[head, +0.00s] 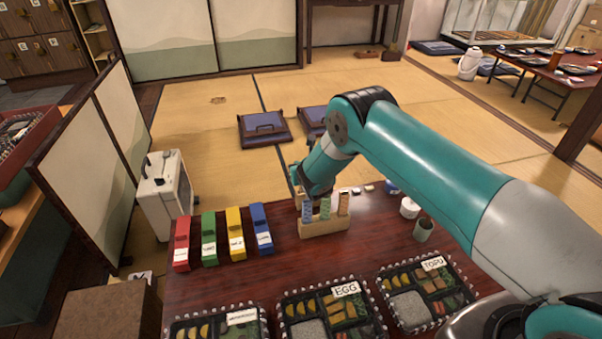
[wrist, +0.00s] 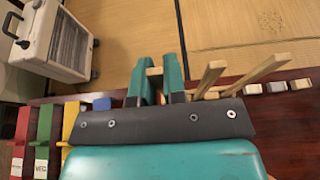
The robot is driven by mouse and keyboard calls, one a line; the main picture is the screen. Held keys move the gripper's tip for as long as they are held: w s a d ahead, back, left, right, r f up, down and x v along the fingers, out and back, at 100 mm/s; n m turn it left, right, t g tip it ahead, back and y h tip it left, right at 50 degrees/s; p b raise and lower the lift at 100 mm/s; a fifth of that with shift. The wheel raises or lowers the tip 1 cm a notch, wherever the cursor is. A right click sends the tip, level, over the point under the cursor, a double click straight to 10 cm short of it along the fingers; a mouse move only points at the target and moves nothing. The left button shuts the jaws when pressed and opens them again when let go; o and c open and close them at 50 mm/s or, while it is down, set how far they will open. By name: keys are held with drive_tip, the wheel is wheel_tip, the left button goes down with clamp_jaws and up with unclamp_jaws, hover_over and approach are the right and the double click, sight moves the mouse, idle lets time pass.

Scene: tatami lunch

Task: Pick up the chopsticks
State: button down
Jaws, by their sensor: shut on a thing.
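A light wooden holder (head: 325,225) stands near the far edge of the dark red table. Several chopsticks in patterned paper sleeves stand in it: a blue one (head: 307,211), a green one (head: 325,207) and an orange one (head: 344,204). My gripper (head: 308,194) is at the holder's left side, over the blue-sleeved chopsticks. In the wrist view my gripper (wrist: 156,78) has its two teal fingers closed on a pale wooden chopstick end (wrist: 155,71). Other bare chopstick tips (wrist: 211,74) stick up to the right of the fingers. The lower part of the held chopsticks is hidden.
Red, green, yellow and blue boxes (head: 262,230) stand left of the holder. Several bento boxes (head: 330,314) line the front. A white cup (head: 409,208), a grey-green cup (head: 423,230) and small rests (head: 357,190) are to the right.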

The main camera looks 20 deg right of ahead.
wheel_tip(320, 180, up, 28)
drive_tip(key=p, duration=1)
idle(0.4)
drive_tip(key=shift+r, duration=0.1)
